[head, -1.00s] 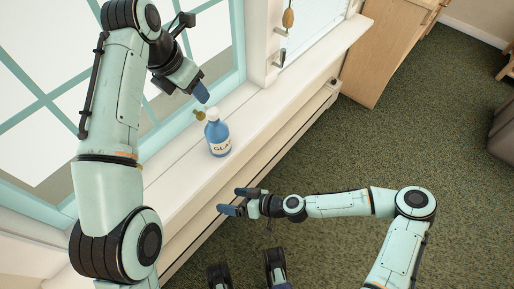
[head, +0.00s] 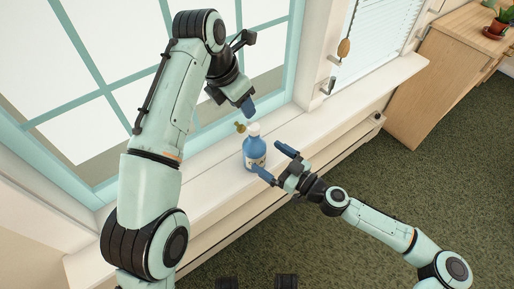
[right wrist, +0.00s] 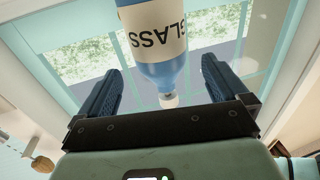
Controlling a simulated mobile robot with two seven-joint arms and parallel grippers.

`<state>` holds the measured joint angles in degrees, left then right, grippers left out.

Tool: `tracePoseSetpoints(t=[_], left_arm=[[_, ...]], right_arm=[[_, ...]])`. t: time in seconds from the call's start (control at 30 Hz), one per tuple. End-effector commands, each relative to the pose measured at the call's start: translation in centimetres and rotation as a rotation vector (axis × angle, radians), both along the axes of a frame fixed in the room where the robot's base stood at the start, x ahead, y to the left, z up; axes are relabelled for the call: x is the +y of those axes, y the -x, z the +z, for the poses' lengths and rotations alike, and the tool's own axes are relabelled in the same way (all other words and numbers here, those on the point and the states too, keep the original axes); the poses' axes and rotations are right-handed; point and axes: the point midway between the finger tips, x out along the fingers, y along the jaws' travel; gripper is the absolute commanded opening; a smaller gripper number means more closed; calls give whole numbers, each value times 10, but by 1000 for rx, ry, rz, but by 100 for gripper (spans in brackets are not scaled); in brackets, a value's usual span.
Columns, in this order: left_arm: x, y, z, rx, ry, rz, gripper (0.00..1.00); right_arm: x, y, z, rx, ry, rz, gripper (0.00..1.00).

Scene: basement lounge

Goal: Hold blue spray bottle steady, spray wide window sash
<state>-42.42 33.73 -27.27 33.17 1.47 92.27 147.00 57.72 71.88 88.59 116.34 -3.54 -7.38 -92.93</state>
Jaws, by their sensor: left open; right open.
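The blue spray bottle (head: 253,152) stands upright on the white window sill, with a pale top and a GLASS label. In the right wrist view the bottle (right wrist: 158,38) appears upside down, between the spread fingers. My right gripper (head: 274,161) is open in front of the bottle, its fingers pointing at it; a gap shows on both sides in the wrist view. My left gripper (head: 246,104) is above the bottle near its top; it is open, though its fingers overlap in this view. The wide window sash (head: 297,45) has a teal frame and bars behind the bottle.
The sill (head: 350,98) is clear to the right of the bottle. A narrower window with blinds (head: 372,38) and a hanging wooden pull (head: 344,49) is beyond. A wooden cabinet (head: 437,85) with a potted plant (head: 501,21) stands at right. Green carpet (head: 375,185) is open floor.

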Motion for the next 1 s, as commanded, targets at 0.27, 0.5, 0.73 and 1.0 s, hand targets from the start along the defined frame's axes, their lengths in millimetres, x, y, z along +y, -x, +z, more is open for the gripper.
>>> tracePoseSetpoints(t=[0.27,0.5,0.73,1.0], left_arm=[[0,0,0,0,0,0,43],[0,0,0,0,0,0,43],[0,0,0,0,0,0,43],[0,0,0,0,0,0,43]], right_arm=[[37,-31,0,2,-1,1,100],[49,-42,0,2,-1,0,100],[50,-43,-1,3,0,0,100],[50,-43,0,2,-1,0,28]])
